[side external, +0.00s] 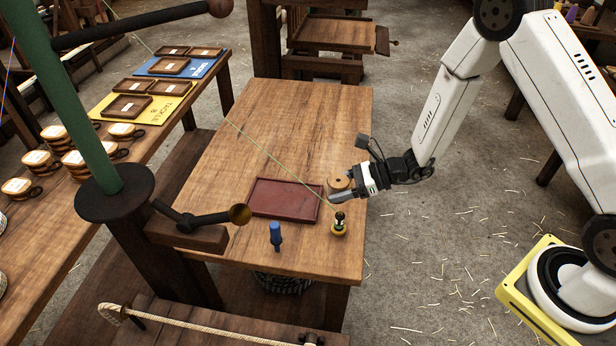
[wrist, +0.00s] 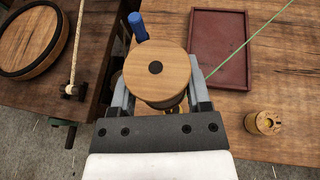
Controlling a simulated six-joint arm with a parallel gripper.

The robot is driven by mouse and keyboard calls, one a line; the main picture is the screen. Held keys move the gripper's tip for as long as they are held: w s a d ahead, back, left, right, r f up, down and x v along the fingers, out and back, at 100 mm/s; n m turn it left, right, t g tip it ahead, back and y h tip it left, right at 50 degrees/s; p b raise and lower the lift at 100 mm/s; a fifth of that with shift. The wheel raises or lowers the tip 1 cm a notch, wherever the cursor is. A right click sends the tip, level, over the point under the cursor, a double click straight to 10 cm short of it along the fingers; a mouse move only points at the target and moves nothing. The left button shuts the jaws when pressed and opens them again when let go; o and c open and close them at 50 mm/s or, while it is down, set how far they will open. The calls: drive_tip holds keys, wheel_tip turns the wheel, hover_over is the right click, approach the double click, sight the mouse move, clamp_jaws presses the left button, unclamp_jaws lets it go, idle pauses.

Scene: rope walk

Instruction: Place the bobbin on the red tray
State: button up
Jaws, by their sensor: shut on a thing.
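The bobbin (wrist: 158,68), with a round wooden end and a dark centre hole, sits between the fingers of my gripper (side external: 338,198) in the wrist view. My gripper is shut on it. In the side view a round wooden disc (side external: 340,183) shows at the fingers, and a dark-and-yellow piece (side external: 339,224) shows just below them. I cannot tell whether that lower piece belongs to the bobbin. The red tray (side external: 285,200) lies flat and empty on the table, just left of my gripper. It also shows at upper right in the wrist view (wrist: 219,45).
A blue upright piece (side external: 276,234) stands near the tray's front edge. A small wooden piece (wrist: 264,123) stands right of my gripper in the wrist view. A green thread (side external: 270,157) slants over the tray. The table's (side external: 290,115) back half is clear. A green post (side external: 75,100) stands left.

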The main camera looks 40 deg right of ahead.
drive_tip(key=shift+w+d+r, duration=0.1)
drive_tip(key=shift+w+r, duration=0.05)
drive_tip(key=shift+w, duration=0.3)
drive_tip(key=shift+w+f, duration=0.2)
drive_tip(key=shift+w, duration=0.05)
drive_tip(key=w+a+f, duration=0.2)
drive_tip(key=w+f, duration=0.2)
drive_tip(key=w, duration=0.5)
hover_over(296, 200)
drive_tip(key=s, duration=0.1)
wheel_tip(296, 200, down, 4)
drive_tip(key=shift+f, duration=0.1)
drive_tip(key=shift+w+f, duration=0.45)
drive_tip(key=shift+f, duration=0.05)
